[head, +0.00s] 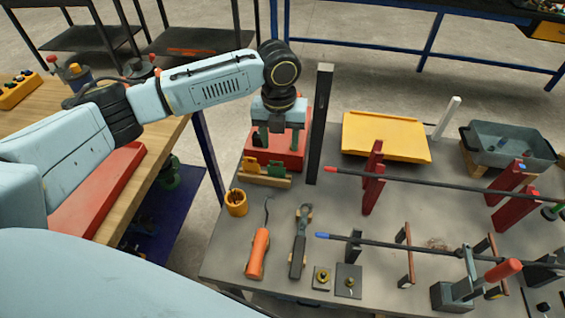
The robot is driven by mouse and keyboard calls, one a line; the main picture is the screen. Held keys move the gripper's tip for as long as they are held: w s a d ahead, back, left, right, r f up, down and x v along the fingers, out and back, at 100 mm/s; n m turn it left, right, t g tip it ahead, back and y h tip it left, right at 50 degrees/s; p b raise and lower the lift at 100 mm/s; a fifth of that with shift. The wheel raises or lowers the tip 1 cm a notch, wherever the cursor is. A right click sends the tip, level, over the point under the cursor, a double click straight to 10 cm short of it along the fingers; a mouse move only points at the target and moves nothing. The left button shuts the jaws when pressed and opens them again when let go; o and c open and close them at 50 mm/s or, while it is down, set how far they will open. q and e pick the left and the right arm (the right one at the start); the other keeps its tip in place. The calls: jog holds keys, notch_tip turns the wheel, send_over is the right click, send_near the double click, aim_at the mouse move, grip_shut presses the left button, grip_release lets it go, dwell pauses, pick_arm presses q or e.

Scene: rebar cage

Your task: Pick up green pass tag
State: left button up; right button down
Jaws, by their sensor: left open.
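My left gripper (276,143) points down over the red block (275,157), just above and behind the tags in the head view. Its two fingers are apart with nothing seen between them, and it does not appear to touch the green tag. My right gripper is out of view.
A dark upright post (319,125) stands close right of the left gripper. A yellow tray (387,136), red bar supports (373,180) and a grey bin (508,148) lie farther right.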

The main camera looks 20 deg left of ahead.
pick_arm(q)
jog(key=w+a+r, duration=0.1)
send_over(276, 168)
jog(key=shift+m, duration=0.3)
jog(key=f, duration=0.5)
jog(key=w+f, duration=0.1)
jog(key=f, duration=0.1)
jog(key=shift+a+f+b, duration=0.1)
jog(key=shift+f+b, duration=0.1)
jog(key=shift+b, duration=0.15)
jog(key=shift+s+f, duration=0.2)
jog(key=shift+f, duration=1.2)
jog(key=shift+s+f, duration=0.2)
jog(key=shift+f, duration=1.15)
jog(key=c, duration=0.6)
jog(key=shift+r, duration=0.1)
notch_tip(276, 168, up, 10)
jog(key=shift+p, duration=0.35)
